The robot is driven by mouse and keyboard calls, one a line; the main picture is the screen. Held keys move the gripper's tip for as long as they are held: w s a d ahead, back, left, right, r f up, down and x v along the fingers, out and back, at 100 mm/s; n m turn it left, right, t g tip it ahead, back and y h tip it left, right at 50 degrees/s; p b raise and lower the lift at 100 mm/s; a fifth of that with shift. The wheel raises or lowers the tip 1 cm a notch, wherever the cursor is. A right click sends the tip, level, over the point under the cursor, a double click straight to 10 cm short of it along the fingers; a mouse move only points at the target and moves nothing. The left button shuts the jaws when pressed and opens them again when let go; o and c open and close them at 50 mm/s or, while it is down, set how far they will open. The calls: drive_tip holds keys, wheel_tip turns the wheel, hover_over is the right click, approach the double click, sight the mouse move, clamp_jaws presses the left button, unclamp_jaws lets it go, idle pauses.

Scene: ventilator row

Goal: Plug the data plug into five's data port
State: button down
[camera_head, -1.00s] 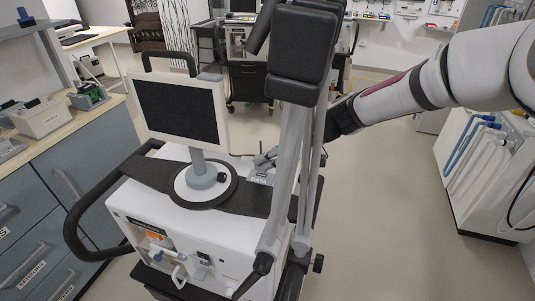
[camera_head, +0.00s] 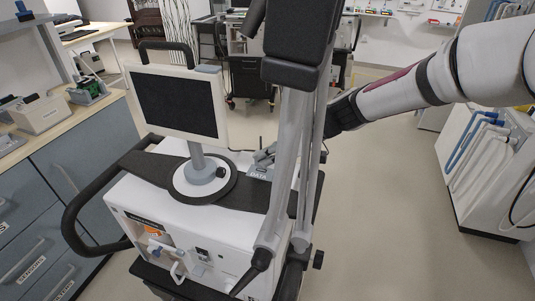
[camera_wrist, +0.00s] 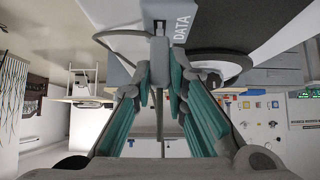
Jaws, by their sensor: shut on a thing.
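My gripper (camera_head: 265,156) is over the top of a white ventilator (camera_head: 150,212), beside a grey block marked DATA (camera_head: 259,174). In the wrist view my gripper (camera_wrist: 160,76) has its teal-padded fingers shut on a slim grey plug (camera_wrist: 158,62). The plug lies against the grey DATA block (camera_wrist: 205,25). I cannot tell whether it is seated in the block or only touching it. The ventilator's grey support arm hides part of my wrist in the head view.
The ventilator's screen (camera_head: 178,103) stands left of my gripper. Its support arm with a black pad (camera_head: 300,35) rises in front of my wrist. A bench (camera_head: 75,165) is at left, another hose-carrying machine (camera_head: 490,175) at right. Floor between is clear.

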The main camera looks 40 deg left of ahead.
drive_tip(key=shift+f+b, duration=0.65)
drive_tip(key=shift+f, duration=0.15)
idle(0.9)
drive_tip(key=c, duration=1.5)
unclamp_jaws()
drive_tip(key=shift+r, duration=0.1)
